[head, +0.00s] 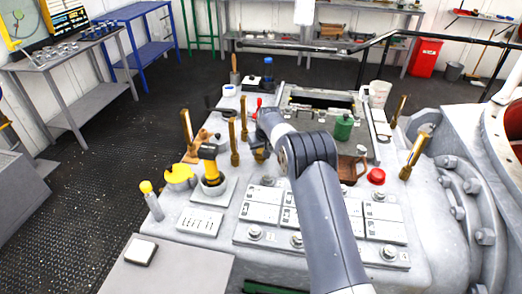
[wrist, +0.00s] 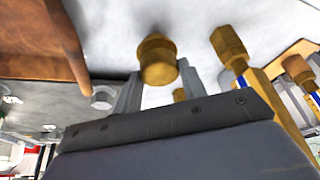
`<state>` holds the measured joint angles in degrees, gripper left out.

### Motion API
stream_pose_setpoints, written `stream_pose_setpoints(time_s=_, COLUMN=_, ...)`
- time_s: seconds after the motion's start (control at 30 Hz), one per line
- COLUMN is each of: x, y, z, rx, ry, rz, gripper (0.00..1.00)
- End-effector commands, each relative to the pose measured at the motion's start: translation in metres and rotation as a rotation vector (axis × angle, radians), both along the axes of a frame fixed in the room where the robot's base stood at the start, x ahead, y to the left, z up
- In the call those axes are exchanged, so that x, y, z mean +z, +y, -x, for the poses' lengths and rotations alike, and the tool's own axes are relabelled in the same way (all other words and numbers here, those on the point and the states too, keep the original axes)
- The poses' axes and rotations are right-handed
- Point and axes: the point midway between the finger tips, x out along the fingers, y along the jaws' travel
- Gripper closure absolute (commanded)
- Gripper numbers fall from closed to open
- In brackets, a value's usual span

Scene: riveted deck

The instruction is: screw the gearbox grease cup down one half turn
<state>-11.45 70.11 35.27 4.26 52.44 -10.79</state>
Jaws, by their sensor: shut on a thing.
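The grease cup (wrist: 157,62) is a round brass cap on a narrower neck, standing on the pale gearbox casing. In the wrist view it sits between the two grey fingers of my gripper (wrist: 159,76), which are closed on its sides. In the head view my arm reaches over the gearbox casing (head: 178,222). My gripper (head: 261,146) is low at the casing there, mostly hidden by my own arm. A small brass part of the cup (head: 258,156) shows beside it. The turn position of the cup cannot be read.
In the wrist view, brass fittings (wrist: 230,46) rise close on the right.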

Motion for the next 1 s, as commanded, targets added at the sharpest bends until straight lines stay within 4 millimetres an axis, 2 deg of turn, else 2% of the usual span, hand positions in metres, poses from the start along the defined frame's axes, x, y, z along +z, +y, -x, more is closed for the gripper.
stream_pose_setpoints(time_s=0.6, x=0.0, y=0.0045, z=-0.0001, rx=-0.566, ry=-0.003, rz=0.001, gripper=0.83)
stream_pose_setpoints(time_s=1.0, x=0.0012, y=0.0058, z=-0.0008, rx=-0.826, ry=-0.002, rz=-0.001, gripper=0.83)
